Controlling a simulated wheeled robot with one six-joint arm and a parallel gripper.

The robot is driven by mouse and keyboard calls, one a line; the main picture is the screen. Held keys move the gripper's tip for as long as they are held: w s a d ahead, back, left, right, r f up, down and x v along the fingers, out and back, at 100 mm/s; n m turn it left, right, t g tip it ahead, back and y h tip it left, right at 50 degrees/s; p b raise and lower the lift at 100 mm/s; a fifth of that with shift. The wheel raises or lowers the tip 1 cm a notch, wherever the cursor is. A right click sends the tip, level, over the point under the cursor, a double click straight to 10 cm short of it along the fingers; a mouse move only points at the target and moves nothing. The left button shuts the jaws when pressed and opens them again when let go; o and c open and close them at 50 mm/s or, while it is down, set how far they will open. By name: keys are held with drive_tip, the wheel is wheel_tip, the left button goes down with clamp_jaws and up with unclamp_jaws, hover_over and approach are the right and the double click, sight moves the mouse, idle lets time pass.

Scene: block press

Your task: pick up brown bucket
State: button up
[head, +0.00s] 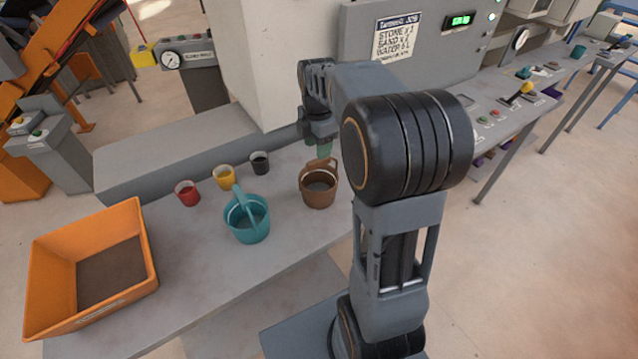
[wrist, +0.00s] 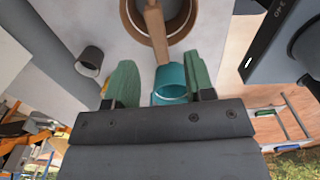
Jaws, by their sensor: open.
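The brown bucket (head: 318,190) stands upright on the grey table in the head view, with its handle raised on the near side of my arm. In the wrist view the brown bucket (wrist: 187,28) is at the top, its handle (wrist: 156,32) pointing down toward the gap between my fingers. My gripper (wrist: 155,82) has two green fingers, apart, with nothing held between them. In the head view my gripper (head: 322,148) is just above and behind the bucket, partly hidden by my arm. I cannot tell whether it touches the handle.
A teal bucket (head: 247,224) stands left of the brown one. Red (head: 187,193), yellow (head: 224,177) and black (head: 260,163) cups stand behind it. An orange tray (head: 140,240) is at the left end of the table (head: 215,290). A control panel (head: 500,115) is at the right.

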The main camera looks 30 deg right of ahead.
drive_tip(key=shift+w+d+f+p, duration=0.1)
drive_tip(key=shift+f+p, duration=0.1)
drive_tip(key=shift+f, duration=1.25)
drive_tip(key=shift+d+f+p, duration=0.1)
drive_tip(key=shift+f+p, duration=0.1)
drive_tip(key=shift+f, duration=1.25)
drive_tip(key=shift+c, duration=0.3)
clamp_jaws()
